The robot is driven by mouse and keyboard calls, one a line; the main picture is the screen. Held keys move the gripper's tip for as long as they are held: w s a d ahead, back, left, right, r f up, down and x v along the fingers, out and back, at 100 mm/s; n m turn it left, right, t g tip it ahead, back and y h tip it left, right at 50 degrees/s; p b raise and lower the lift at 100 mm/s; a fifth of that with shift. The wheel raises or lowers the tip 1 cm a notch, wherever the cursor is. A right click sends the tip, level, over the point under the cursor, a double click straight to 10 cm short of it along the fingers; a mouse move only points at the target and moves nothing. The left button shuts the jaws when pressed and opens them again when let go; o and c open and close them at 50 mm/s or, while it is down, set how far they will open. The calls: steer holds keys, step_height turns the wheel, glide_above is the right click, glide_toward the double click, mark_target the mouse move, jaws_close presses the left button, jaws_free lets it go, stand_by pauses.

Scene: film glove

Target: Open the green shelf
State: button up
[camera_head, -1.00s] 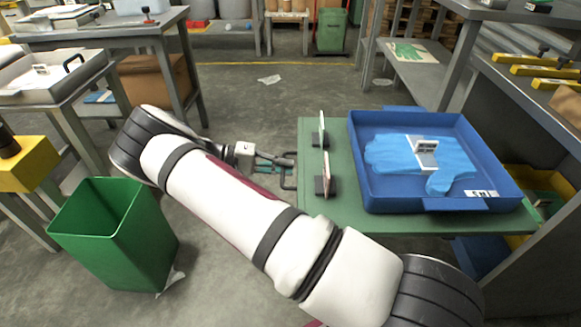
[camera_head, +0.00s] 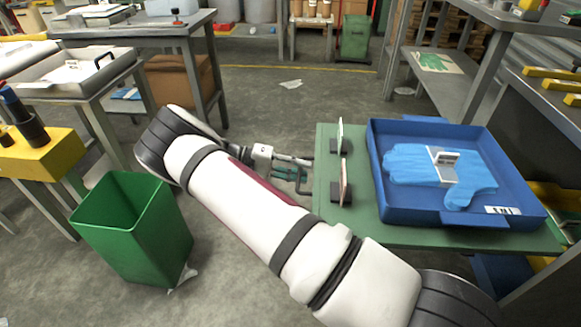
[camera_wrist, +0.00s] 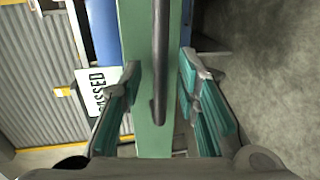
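The green shelf (camera_head: 350,224) has a flat green top and a dark bar handle (camera_head: 306,187) on its left edge. The handle also shows in the wrist view (camera_wrist: 160,60), running down in front of the green edge (camera_wrist: 135,30). My gripper (camera_head: 300,172) reaches the handle from the left. In the wrist view my gripper (camera_wrist: 158,66) has its teal-padded fingers apart, one on each side of the handle and green edge. A gap shows between the bar and each finger.
A blue tray (camera_head: 385,208) with blue gloves (camera_head: 415,165) sits on the shelf, beside two small upright card holders (camera_head: 340,192). A green bin (camera_head: 140,235) stands left of my arm. A grey workbench (camera_head: 490,110) is at right. Open floor lies behind the gripper.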

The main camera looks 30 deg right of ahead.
steer(key=v, duration=1.1)
steer(key=shift+w+a, duration=0.15)
steer(key=shift+a, duration=0.25)
steer(key=shift+r, duration=0.1)
